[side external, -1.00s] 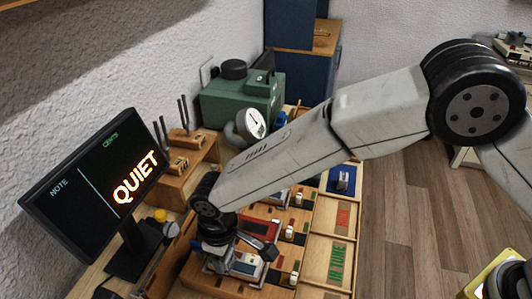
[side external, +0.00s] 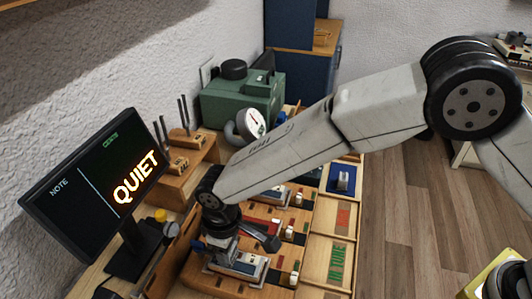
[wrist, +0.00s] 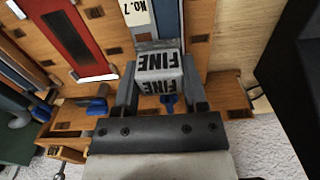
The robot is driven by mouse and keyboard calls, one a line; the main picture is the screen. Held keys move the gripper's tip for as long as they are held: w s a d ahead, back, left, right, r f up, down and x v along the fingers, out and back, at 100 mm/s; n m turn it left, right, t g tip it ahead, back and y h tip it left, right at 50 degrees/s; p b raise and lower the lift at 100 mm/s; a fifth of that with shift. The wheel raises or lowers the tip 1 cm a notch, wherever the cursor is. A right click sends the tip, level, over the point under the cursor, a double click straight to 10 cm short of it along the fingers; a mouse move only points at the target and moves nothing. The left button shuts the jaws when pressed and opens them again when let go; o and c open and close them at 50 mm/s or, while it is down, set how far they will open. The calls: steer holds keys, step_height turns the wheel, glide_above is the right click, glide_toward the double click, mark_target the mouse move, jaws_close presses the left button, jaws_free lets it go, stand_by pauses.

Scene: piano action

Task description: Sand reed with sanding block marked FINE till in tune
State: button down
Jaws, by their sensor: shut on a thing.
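The sanding block marked FINE (wrist: 160,68) is between my gripper's fingers in the wrist view, its lettering upside down. My gripper (wrist: 162,98) is shut on it. Just beyond the block is a grey metal reed plate on a blue bed, with a tag reading No. 7 (wrist: 137,12). I cannot tell whether the block touches the reed. In the side view my gripper (side external: 222,252) is low over the front wooden station, and the block is hard to make out there. The monitor (side external: 95,195) reads QUIET, with NOTE and CENTS labels and no reading visible.
A red reed bed (wrist: 68,32) lies beside the No. 7 one. Tuning forks (side external: 183,125) stand on wooden blocks behind. Wooden trays (side external: 335,262) with coloured strips line the right edge.

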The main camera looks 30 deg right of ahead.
steer(key=shift+r, duration=4.05)
stand_by(0.6)
